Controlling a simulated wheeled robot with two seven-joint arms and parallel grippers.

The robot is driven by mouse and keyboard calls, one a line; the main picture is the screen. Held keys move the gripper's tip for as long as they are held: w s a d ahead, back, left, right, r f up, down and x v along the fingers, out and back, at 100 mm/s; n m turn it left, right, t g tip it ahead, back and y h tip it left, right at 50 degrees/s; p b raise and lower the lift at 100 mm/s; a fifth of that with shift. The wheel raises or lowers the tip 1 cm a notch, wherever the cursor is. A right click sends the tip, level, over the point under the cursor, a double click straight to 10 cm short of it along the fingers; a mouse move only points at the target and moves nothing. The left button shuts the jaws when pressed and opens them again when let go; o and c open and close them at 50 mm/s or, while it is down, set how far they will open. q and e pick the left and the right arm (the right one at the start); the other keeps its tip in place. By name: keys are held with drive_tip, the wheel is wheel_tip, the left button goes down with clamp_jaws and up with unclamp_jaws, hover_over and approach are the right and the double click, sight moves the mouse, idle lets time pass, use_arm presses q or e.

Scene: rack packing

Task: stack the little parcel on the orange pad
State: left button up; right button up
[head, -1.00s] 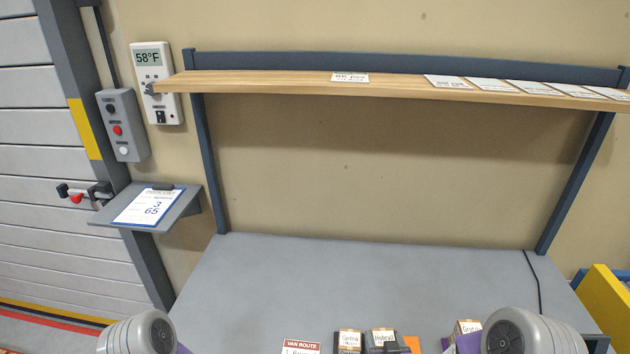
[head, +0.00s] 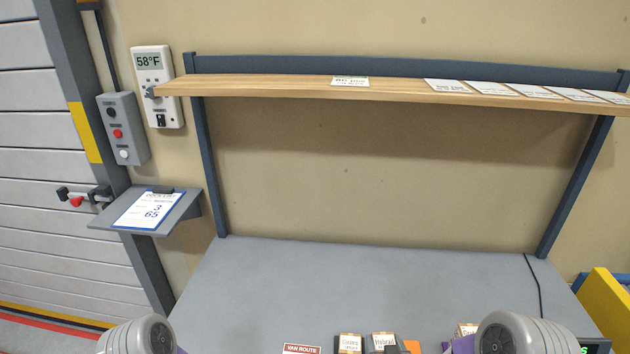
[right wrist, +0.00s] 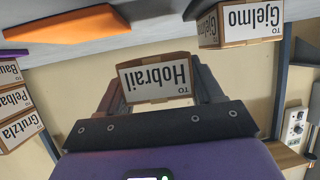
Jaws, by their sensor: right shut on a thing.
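My right gripper (right wrist: 161,84) is shut on a small brown parcel (right wrist: 150,66) labelled "Hobrail", which shows upside down between the two fingers in the right wrist view. The orange pad (right wrist: 60,23) is at the upper left of that view, apart from the held parcel. In the head view only a bit of the orange pad (head: 411,347) shows at the bottom edge. The fingers of my right gripper are not clear there; its purple body (head: 460,345) is partly cut off. My left gripper's fingers are out of view.
A parcel labelled "Gjelmo" (right wrist: 238,22) is at the upper right of the wrist view. Several labelled parcels (right wrist: 14,103) are at the left. A van route card (head: 302,349) lies at the front. The back of the grey table (head: 370,285) is clear under a wooden shelf (head: 290,86).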

idle(0.4)
drive_tip(key=s+d+r+m+h, duration=0.1)
drive_tip(key=d+r, duration=1.6)
drive_tip(key=d, duration=0.4)
drive_tip(key=shift+s+d+r, duration=0.15)
drive_tip(key=shift+d+r, duration=0.05)
drive_tip(key=shift+r, duration=0.1)
drive_tip(key=shift+f, duration=0.1)
wheel_tip(320, 180, down, 5)
drive_tip(key=b, duration=0.2)
drive_tip(key=shift+b, duration=0.35)
wheel_tip(320, 180, down, 5)
drive_tip(key=shift+r+b, duration=0.15)
drive_tip(key=shift+b, duration=0.9)
drive_tip(key=shift+r, duration=0.1)
